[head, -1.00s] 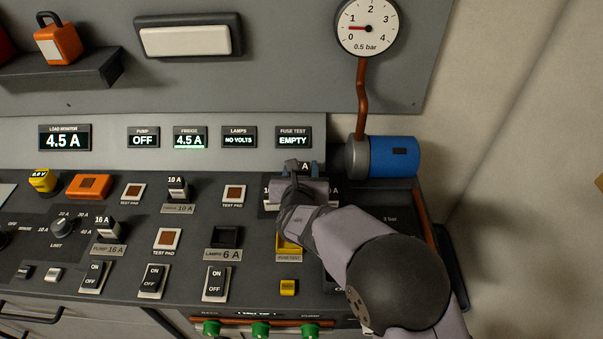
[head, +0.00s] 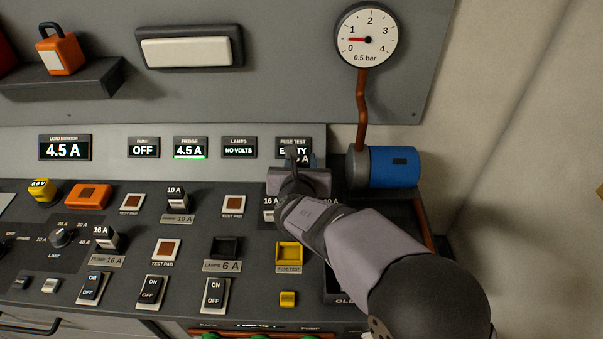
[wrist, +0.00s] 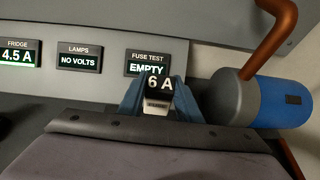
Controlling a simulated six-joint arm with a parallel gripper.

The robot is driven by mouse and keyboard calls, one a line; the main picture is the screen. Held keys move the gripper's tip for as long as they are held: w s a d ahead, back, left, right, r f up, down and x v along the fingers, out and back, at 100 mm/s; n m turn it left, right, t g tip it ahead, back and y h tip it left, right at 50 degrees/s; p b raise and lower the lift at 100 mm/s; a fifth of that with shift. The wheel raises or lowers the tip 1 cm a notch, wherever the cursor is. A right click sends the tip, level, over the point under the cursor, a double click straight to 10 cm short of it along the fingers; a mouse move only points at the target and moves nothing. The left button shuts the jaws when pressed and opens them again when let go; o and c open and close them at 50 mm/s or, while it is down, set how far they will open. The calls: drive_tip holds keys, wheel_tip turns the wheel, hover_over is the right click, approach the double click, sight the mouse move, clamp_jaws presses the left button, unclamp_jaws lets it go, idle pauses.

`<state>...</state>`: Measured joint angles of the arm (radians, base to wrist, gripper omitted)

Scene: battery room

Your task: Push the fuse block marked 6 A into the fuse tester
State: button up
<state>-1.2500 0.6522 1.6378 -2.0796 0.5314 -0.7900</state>
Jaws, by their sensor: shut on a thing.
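The fuse block marked 6 A (wrist: 158,88) is between the blue fingers of my gripper (wrist: 158,98) in the wrist view, its label facing the camera. My gripper (head: 297,158) is shut on it and holds it up in front of the fuse test display (head: 293,144), which reads EMPTY in the wrist view. In the head view my wrist hides most of the block. The fuse tester is the yellow-framed socket (head: 289,254) on the panel, below and in front of my gripper. Its opening looks empty.
An empty dark lamps socket marked 6 A (head: 224,247) is left of the tester. A blue pump cylinder (head: 393,167) is close on the right. A yellow button (head: 288,299) lies in front of the tester.

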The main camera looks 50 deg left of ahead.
wheel_tip(320, 180, up, 4)
drive_tip(key=shift+f, duration=0.15)
drive_tip(key=shift+s+a, duration=0.1)
drive_tip(key=shift+s, duration=0.05)
drive_tip(key=s+a+r+n+g+y+p, duration=0.1)
drive_tip(key=s+r+p, duration=0.1)
drive_tip(key=s, duration=0.5)
drive_tip(key=s+a+r+n+g+y+p, duration=0.1)
drive_tip(key=s+n+g+p, duration=0.1)
drive_tip(key=s, duration=0.6)
drive_tip(key=d+f+m+t, duration=0.1)
drive_tip(key=d+f, duration=0.2)
drive_tip(key=d, duration=0.3)
drive_tip(key=d+f+m+t+h, duration=0.1)
drive_tip(key=d+f, duration=0.2)
drive_tip(key=d, duration=0.4)
drive_tip(key=shift+w+d+m+t+h, duration=0.25)
drive_tip(key=shift+m+t+h, duration=0.05)
drive_tip(key=shift+f, duration=0.1)
